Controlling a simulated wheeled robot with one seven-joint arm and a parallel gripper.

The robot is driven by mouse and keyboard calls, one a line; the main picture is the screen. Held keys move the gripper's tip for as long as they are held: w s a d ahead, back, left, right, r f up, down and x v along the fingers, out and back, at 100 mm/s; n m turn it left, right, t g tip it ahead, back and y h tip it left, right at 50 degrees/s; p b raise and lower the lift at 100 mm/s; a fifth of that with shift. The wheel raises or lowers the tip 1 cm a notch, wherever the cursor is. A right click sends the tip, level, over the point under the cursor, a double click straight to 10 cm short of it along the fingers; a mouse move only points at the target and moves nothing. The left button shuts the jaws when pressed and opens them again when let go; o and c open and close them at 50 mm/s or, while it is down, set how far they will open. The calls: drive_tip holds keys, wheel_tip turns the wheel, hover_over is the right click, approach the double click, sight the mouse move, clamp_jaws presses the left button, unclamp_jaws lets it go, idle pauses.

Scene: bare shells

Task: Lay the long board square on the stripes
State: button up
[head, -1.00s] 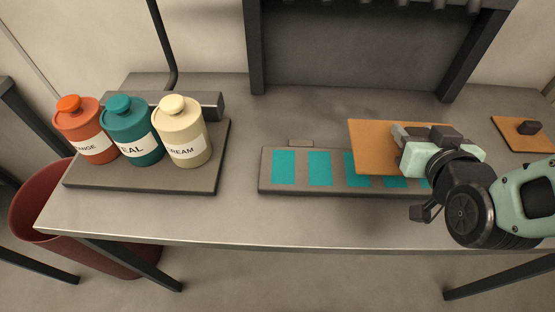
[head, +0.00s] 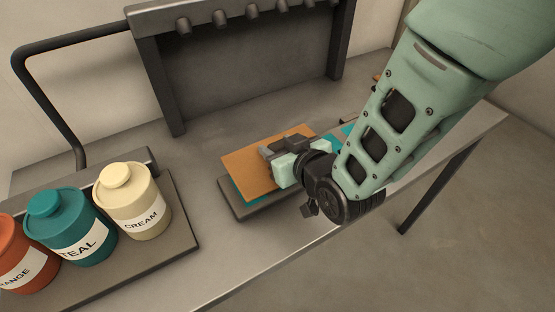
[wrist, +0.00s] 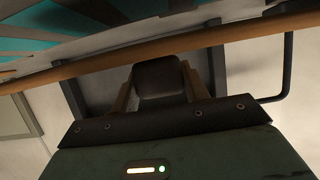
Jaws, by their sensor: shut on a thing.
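The orange-brown board (head: 245,172) is held flat by my gripper (head: 278,153), which is shut on it from the right in the head view. The board lies over the left end of the grey striped base (head: 245,212). Teal stripes (head: 346,131) show to its right, and some teal shows along its lower left edge. My gripper and arm hide much of the base. In the wrist view the board's edge (wrist: 150,58) runs across, with teal stripes above it in the picture. I cannot tell whether the board touches the base.
Orange (head: 25,262), teal (head: 72,228) and cream (head: 133,200) jars stand on a dark tray (head: 182,235) at the left. A dark frame (head: 158,85) with a row of pegs stands behind. Bare tabletop lies between tray and base.

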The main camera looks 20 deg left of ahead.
drive_tip(key=shift+f+p, duration=0.3)
drive_tip(key=shift+f, duration=1.85)
drive_tip(key=shift+f, duration=0.15)
drive_tip(key=o, duration=1.1)
drive_tip(key=shift+r, duration=0.25)
drive_tip(key=shift+s+d, duration=0.25)
drive_tip(key=shift+d, duration=0.05)
drive_tip(key=b+v, duration=0.2)
drive_tip(key=v, duration=0.9)
drive_tip(key=shift+s+r, duration=0.1)
drive_tip(key=shift+r, duration=0.05)
